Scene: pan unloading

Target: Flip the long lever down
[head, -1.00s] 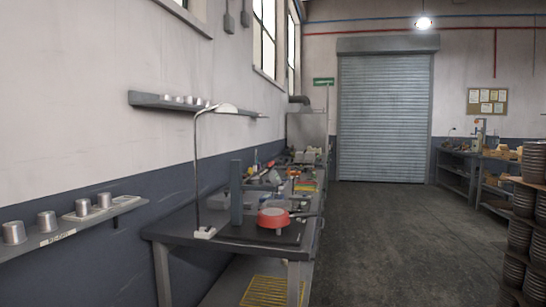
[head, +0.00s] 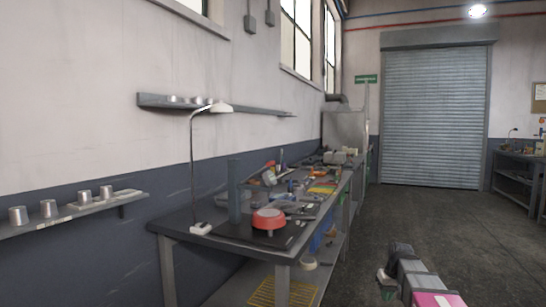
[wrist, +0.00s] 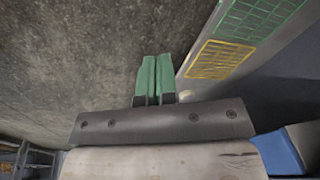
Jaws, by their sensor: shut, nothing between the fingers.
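A red pan (head: 268,219) sits on a black plate (head: 246,237) at the near end of the workbench in the head view. A grey upright post (head: 235,192) stands just behind and left of it. I cannot clearly pick out the long lever among the small parts near the pan and post. My gripper (wrist: 156,62) shows in the wrist view, its green fingers together with nothing between them. It is over bare floor beside the bench, apart from the pan and post. My arm shows at the lower right of the head view.
The workbench (head: 182,222) runs along the left wall, with a lamp (head: 193,160) at its near corner and tools behind. A lower shelf holds a yellow mesh (wrist: 219,59); a blue bin (wrist: 279,152) is also near. A shelf of metal cups (head: 80,205) is left. The floor right is clear.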

